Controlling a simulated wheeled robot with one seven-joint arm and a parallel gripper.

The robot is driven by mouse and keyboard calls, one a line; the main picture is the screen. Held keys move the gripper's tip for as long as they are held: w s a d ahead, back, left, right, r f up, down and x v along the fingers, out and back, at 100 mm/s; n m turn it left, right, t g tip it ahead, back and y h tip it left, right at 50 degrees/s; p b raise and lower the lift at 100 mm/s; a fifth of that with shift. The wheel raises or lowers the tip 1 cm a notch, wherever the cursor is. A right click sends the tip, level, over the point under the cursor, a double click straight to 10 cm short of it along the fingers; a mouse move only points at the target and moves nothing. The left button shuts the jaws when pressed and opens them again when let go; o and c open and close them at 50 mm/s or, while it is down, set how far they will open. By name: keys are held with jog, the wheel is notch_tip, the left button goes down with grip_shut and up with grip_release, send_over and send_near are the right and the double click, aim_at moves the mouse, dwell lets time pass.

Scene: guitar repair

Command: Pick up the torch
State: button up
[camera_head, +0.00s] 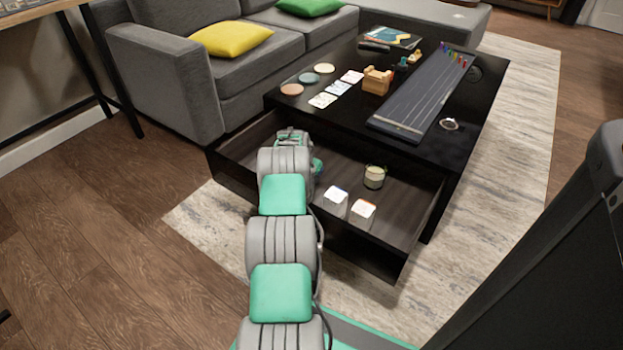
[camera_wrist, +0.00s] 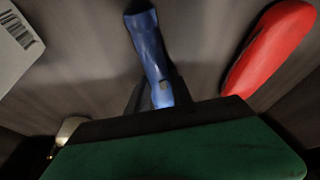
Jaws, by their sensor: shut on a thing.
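The torch (camera_wrist: 148,45) appears to be the slim blue object in the wrist view, with a small pale mark on its side. It lies on the dark drawer floor or just above it; I cannot tell which. My gripper (camera_wrist: 155,95) is shut on the torch near its lower end. The gripper body hides the rest of it. In the head view my arm reaches into the open drawer (camera_head: 413,200) of the black coffee table and covers the torch and the fingertips.
A red rounded object (camera_wrist: 268,48) lies close right of the torch. A white box with a barcode (camera_wrist: 15,50) is at left. The drawer also holds a candle jar (camera_head: 374,177) and two white boxes (camera_head: 335,203). The tabletop overhangs the drawer's back.

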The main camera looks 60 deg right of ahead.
grip_shut()
